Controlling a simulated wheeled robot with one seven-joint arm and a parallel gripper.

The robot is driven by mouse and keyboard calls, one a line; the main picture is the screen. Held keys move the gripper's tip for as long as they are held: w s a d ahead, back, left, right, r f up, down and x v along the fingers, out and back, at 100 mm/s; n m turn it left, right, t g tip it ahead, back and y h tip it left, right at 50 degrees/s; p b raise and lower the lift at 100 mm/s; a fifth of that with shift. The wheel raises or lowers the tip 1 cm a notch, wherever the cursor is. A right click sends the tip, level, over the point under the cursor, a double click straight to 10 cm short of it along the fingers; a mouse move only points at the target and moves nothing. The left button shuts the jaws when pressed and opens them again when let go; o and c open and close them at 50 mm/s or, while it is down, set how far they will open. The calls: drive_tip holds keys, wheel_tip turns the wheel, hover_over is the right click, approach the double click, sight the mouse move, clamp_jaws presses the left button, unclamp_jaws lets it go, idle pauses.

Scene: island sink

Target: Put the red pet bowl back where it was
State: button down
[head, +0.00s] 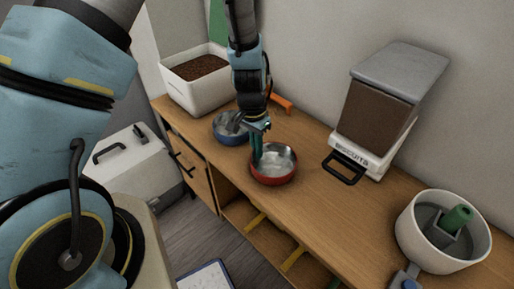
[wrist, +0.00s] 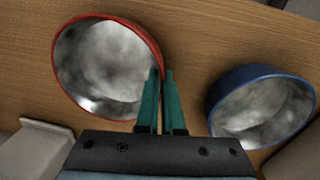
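The red pet bowl (head: 278,178) is silver inside with a red outside, and it appears upright on the wooden counter. In the wrist view the red bowl (wrist: 100,70) is at the upper left. My gripper (head: 258,161) points down at its left rim in the head view. In the wrist view my gripper (wrist: 162,73) has one teal finger inside the bowl and one outside, close together with the rim between them. It looks shut on the rim. I cannot tell whether the bowl's base touches the counter.
A blue bowl (head: 228,138) stands just left of the red one, also in the wrist view (wrist: 260,105). A white bin of brown kibble (head: 196,68) is behind it. A biscuit dispenser (head: 383,105) and a round white container (head: 442,232) stand right. Counter (head: 320,205) right of the bowl is clear.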

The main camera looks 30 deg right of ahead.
drive_tip(key=shift+f, duration=0.2)
drive_tip(key=c, duration=1.1)
unclamp_jaws()
drive_tip(key=shift+r, duration=0.1)
drive_tip(key=shift+o, duration=0.2)
wheel_tip(320, 180, up, 12)
drive_tip(key=w+b, duration=0.1)
drive_tip(key=b, duration=0.1)
drive_tip(key=shift+a+r, duration=0.15)
drive_tip(key=shift+w+a, duration=0.1)
drive_tip(key=w+a+r+n+t, duration=0.1)
drive_tip(key=a+n, duration=0.3)
drive_tip(key=a, duration=0.7)
drive_tip(key=w+a+r+n, duration=0.3)
drive_tip(key=a+n, duration=0.1)
drive_tip(key=a, duration=0.6)
drive_tip(key=w+a+r+n+t, duration=0.1)
drive_tip(key=a+n, duration=0.4)
drive_tip(key=a, duration=0.6)
drive_tip(key=shift+w+a+r+t, duration=0.35)
drive_tip(key=shift+w+r, duration=0.1)
drive_tip(key=shift+r, duration=0.45)
